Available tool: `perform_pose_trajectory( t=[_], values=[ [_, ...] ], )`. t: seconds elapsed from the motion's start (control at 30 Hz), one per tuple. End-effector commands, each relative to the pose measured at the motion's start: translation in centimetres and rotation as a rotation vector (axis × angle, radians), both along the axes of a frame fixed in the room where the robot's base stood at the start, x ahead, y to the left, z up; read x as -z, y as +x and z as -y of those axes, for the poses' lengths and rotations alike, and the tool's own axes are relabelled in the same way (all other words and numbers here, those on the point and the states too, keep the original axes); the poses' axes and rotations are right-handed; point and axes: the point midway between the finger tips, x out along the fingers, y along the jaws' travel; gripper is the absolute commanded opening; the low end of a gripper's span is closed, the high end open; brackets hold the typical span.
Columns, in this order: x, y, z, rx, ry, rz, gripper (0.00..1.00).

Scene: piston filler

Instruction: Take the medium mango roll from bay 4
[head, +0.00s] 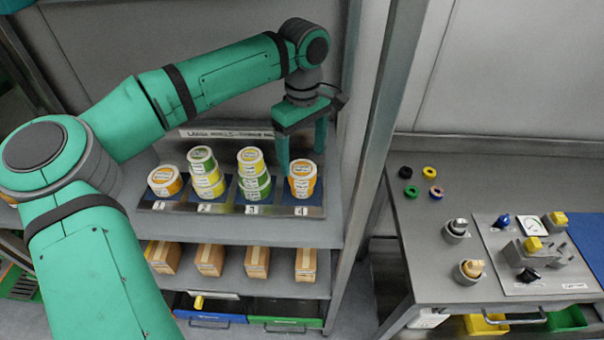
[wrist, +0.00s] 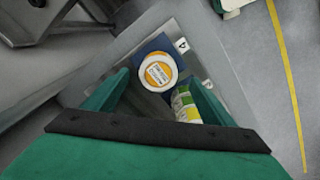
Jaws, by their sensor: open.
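Bay 4 is a blue-floored place at the right end of the shelf rack, marked by a "4" label (head: 301,211). In it stands a short stack of orange-banded mango rolls (head: 302,186) with a white, orange-printed top; it seems to be two rolls. My gripper (head: 302,158) is open above and just behind this stack, fingers pointing down, holding nothing. In the wrist view the white round top of the bay 4 roll (wrist: 158,72) shows beyond and between my two open fingers (wrist: 158,85). I cannot tell whether the fingers reach down beside it.
Bay 3's green-and-yellow stack (head: 253,175) stands close left; its side shows near my right finger in the wrist view (wrist: 185,104). Bay 2 holds another stack (head: 206,174), bay 1 an orange roll (head: 165,181). A shelf post (head: 372,130) rises right of bay 4.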

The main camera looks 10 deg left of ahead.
Motion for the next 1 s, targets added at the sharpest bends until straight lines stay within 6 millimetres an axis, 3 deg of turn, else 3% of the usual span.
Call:
perform_pose_trajectory(
  t=[0.27, 0.53, 0.8, 0.87, 1.0],
  values=[
    [2.1, 0.1, -0.1, 0.0, -0.002, -0.001, 0.78],
    [5.6, 0.4, -0.2, 0.001, -0.003, -0.002, 0.78],
    [6.3, 0.4, -0.3, 0.0, -0.002, 0.001, 0.78],
    [6.3, 0.4, -0.3, 0.0, -0.002, 0.001, 0.68],
    [6.2, 0.4, -0.3, 0.0, -0.001, 0.0, 0.34]
  ],
)
